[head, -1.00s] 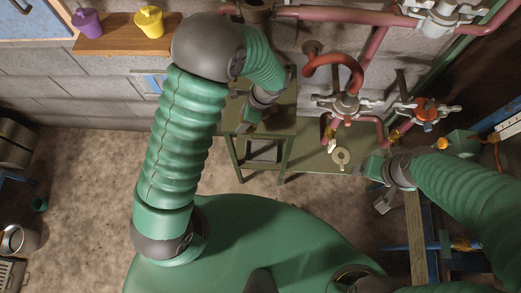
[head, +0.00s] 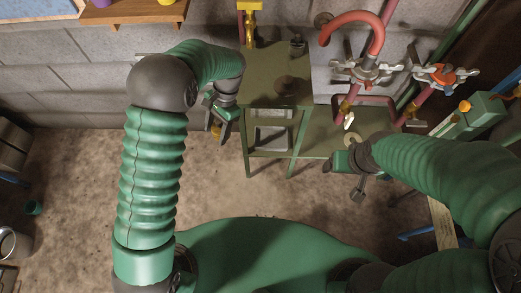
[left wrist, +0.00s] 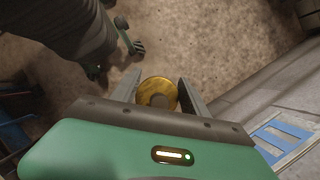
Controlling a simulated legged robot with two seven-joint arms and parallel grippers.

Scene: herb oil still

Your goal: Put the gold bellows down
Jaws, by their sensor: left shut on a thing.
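My left gripper (head: 222,122) is left of the green metal table (head: 262,72), near the grey wall. It is shut on the gold bellows (left wrist: 158,92), which shows in the left wrist view as a round gold disc with a dark centre between the two fingers. In the head view only a small gold bit of the bellows (head: 216,131) shows below the gripper; the rest is hidden. The floor shows behind the bellows in the left wrist view. My right gripper (head: 358,187) is by the table's lower right part; its fingers are too unclear to judge.
The table top has a dark round fitting (head: 286,86) and a small dark cup-like part (head: 297,46), with bare room on the left. Red pipes with a valve (head: 368,70) stand to the right. A wooden shelf (head: 135,14) is on the wall at upper left.

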